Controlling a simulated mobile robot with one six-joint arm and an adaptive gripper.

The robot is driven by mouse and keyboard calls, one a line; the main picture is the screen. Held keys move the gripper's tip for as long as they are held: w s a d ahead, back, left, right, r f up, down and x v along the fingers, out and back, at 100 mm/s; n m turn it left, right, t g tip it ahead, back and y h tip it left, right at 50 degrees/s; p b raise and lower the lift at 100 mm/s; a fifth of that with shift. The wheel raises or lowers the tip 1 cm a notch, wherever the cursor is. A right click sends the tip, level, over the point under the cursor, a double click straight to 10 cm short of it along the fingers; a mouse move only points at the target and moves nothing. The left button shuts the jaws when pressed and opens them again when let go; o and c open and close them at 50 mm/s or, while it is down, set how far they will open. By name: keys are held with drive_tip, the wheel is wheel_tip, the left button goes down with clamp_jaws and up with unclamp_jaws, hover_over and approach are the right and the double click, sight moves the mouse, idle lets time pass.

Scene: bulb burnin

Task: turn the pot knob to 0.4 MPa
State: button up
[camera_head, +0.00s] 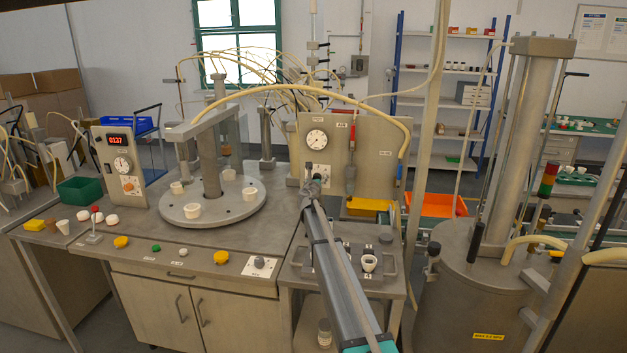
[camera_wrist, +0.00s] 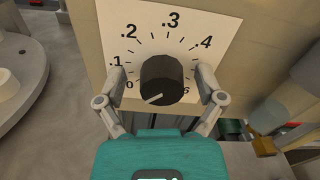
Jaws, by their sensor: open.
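The black pot knob (camera_wrist: 170,72) is on a white scale plate (camera_wrist: 222,30) in the wrist view. The scale shows 0, .1, .2, .3 and .4 clockwise; a 6 shows at lower right, and the .5 area is covered by a finger. The knob's white pointer line slants down-left, near the 0 end. My gripper (camera_wrist: 158,74) is open, one finger on each side of the knob, with gaps visible. In the head view, my gripper (camera_head: 313,178) is at the grey panel (camera_head: 376,150) and hides the knob.
A round gauge (camera_head: 317,139) sits on the panel above my gripper. A yellow bin (camera_head: 368,205) and an orange bin (camera_head: 436,204) are to the right. A round metal turntable (camera_head: 235,213) stands left. A small cup (camera_head: 369,262) stands on the side bench below.

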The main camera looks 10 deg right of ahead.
drive_tip(key=c, duration=1)
drive_tip(key=shift+a, duration=0.4)
drive_tip(key=shift+c, duration=0.7)
drive_tip(key=shift+d, duration=0.25)
